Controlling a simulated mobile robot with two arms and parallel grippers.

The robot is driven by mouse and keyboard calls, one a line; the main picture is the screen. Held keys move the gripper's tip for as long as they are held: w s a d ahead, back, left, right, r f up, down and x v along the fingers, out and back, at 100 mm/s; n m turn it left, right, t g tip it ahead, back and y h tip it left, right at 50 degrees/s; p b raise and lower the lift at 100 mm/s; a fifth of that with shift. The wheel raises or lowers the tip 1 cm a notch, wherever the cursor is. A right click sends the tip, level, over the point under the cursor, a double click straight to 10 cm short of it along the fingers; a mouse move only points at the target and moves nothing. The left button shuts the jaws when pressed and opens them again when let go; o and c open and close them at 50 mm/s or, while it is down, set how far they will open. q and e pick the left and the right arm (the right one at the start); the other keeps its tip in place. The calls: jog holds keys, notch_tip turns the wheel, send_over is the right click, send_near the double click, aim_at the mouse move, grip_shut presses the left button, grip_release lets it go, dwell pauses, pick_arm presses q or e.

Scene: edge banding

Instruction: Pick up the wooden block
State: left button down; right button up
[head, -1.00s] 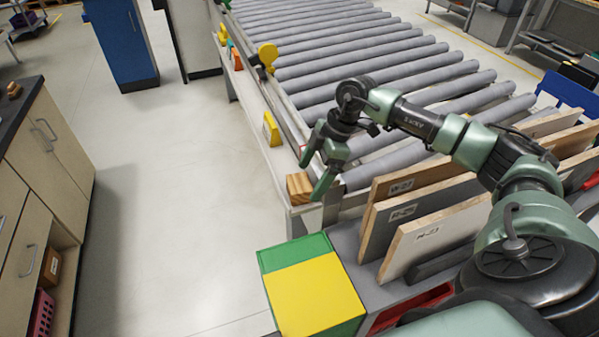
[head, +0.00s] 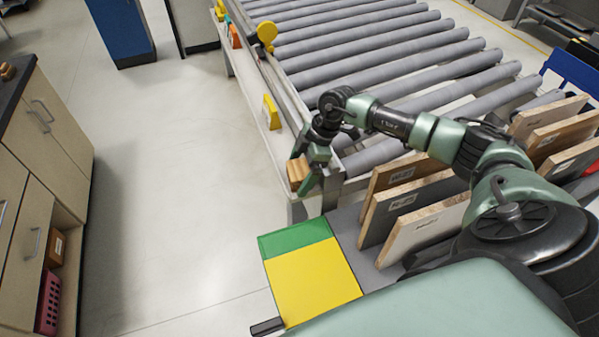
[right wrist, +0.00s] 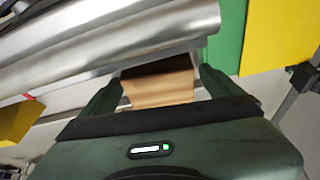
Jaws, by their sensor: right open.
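The wooden block (head: 297,172) sits on the near end of the conveyor's side ledge in the head view. My right gripper (head: 306,178) is open right at the block, its green fingers pointing down and partly covering it. In the right wrist view the block (right wrist: 158,85) shows between the two open fingers of my right gripper (right wrist: 160,90), with the left finger close to its side and a gap at the right. I cannot tell whether either finger touches it. My left gripper is not in view.
The roller conveyor (head: 380,66) runs behind the block. A yellow piece (head: 271,111) stands farther along the ledge. A green and yellow surface (head: 312,282) lies nearer. Labelled boards (head: 425,228) stand upright in a rack at the right. Open floor lies left.

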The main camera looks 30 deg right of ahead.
jog(key=c, duration=1.6)
jog(key=shift+r, duration=0.15)
